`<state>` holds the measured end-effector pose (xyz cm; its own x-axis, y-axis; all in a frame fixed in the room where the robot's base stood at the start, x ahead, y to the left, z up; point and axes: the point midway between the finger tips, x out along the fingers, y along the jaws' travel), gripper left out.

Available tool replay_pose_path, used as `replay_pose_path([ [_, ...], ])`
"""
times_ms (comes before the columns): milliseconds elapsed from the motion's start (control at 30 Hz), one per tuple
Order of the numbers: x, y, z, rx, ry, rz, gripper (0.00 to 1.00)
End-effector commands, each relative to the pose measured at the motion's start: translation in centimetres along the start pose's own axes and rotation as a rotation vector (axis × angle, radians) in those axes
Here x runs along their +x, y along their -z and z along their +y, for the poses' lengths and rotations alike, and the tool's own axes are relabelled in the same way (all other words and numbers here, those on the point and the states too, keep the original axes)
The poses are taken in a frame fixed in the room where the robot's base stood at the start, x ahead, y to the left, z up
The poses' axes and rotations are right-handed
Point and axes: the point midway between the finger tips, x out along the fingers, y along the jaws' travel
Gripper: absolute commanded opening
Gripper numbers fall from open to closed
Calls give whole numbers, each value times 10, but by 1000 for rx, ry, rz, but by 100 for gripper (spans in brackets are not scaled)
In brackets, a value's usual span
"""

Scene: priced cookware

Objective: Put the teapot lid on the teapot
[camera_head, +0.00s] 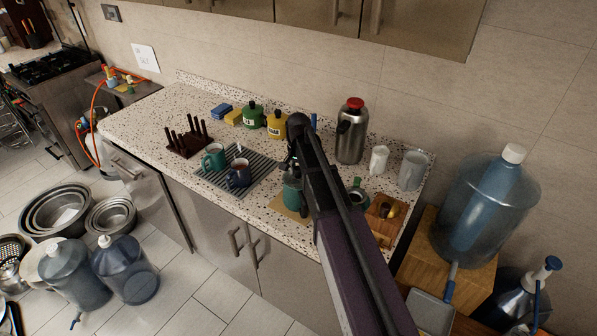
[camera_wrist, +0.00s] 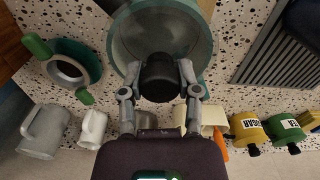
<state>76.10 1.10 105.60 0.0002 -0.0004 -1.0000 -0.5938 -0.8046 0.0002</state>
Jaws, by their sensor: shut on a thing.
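The teal teapot (camera_head: 292,191) stands on a tan mat near the counter's front edge, partly hidden by my arm. My gripper (camera_head: 292,166) is just above it. In the wrist view my gripper (camera_wrist: 160,91) is shut, with a finger on each side of a dark round knob, which I take to be the teapot lid (camera_wrist: 160,77). Behind the knob lies a wide grey round with a teal rim, the teapot (camera_wrist: 204,48). I cannot tell whether the lid touches the teapot.
A striped drying mat (camera_head: 218,179) with two mugs lies to the left. A green-handled ring-shaped item (camera_wrist: 62,70) and a wooden board (camera_head: 384,222) are to the right. A steel flask (camera_head: 351,135), white mugs and yellow and green canisters stand along the back.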

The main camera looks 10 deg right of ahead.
Motion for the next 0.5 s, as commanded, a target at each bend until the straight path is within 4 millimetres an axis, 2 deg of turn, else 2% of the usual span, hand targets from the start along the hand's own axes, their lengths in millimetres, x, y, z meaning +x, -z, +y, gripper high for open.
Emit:
replay_pose_path([
  [267, 1, 0, 0, 0, 0, 0, 0],
  [300, 1, 0, 0, 0, 0, 0, 55],
  [400, 1, 0, 0, 0, 0, 0, 83],
  [500, 1, 0, 1, 1, 0, 0, 83],
])
